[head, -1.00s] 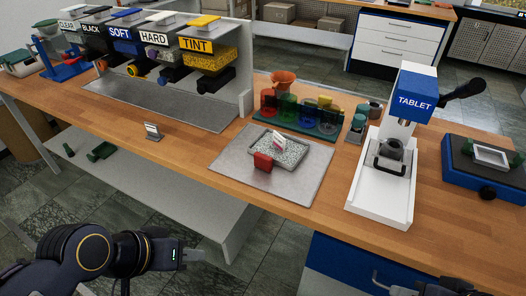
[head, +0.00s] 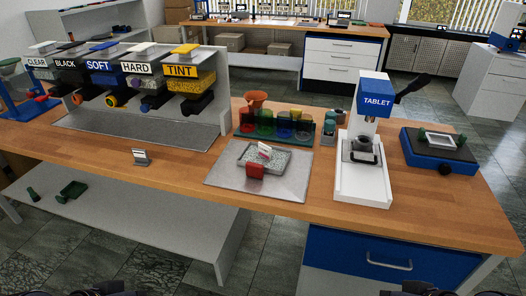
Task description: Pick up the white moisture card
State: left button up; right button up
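A small white card with a red mark (head: 264,150) stands tilted in the speckled grey tray (head: 281,165), which lies on a grey metal mat (head: 222,178) in the middle of the bench. A red block (head: 255,171) sits at the tray's front edge. Another small whitish card or label stands in a little metal holder (head: 141,157) on the wood to the left. I cannot tell for sure from its look which is the moisture card. Only dark bits of my arms show at the bottom edge; neither gripper's fingers are in view.
A dispenser rack (head: 222,87) with labelled bins stands at the left. Coloured jars (head: 265,122) stand behind the mat. A white and blue TABLET press (head: 364,200) and a blue scale-like device (head: 438,160) are at the right. The bench front is clear.

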aim_at(265, 150)
jog(key=i+l+u, duration=0.1)
jog(key=i+u, duration=0.3)
jog(key=i+l+u, duration=0.15)
jog(key=u, duration=0.2)
jog(key=i+l+u, duration=0.25)
jog(key=u, duration=0.15)
